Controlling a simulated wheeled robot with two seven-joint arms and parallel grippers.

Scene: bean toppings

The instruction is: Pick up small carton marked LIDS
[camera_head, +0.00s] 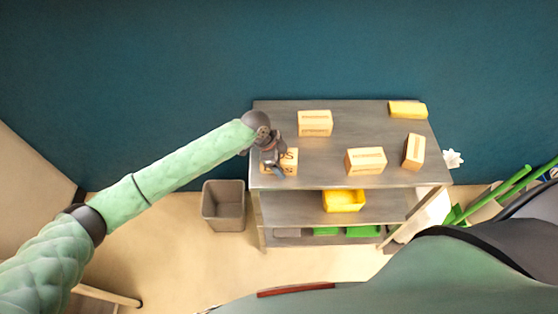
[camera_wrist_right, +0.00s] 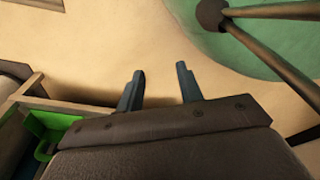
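A small tan carton (camera_head: 291,164) stands at the front left of the grey shelf unit's top. Dark lettering on it is partly covered by my left gripper, and only the end, which looks like an S, shows. My left gripper (camera_head: 275,166) is right at this carton, pointing down over its left part. Whether its fingers are apart or closed on the carton I cannot tell. My right gripper (camera_wrist_right: 160,88) shows in the right wrist view with its two fingers spread and nothing between them, above the floor.
Other cartons stand on the shelf top: one at the back (camera_head: 314,123), one at front centre (camera_head: 365,161), and an upright one (camera_head: 413,151) to the right. A yellow box (camera_head: 408,110) lies at the back right. A grey bin (camera_head: 223,206) stands left of the shelf unit (camera_head: 350,178).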

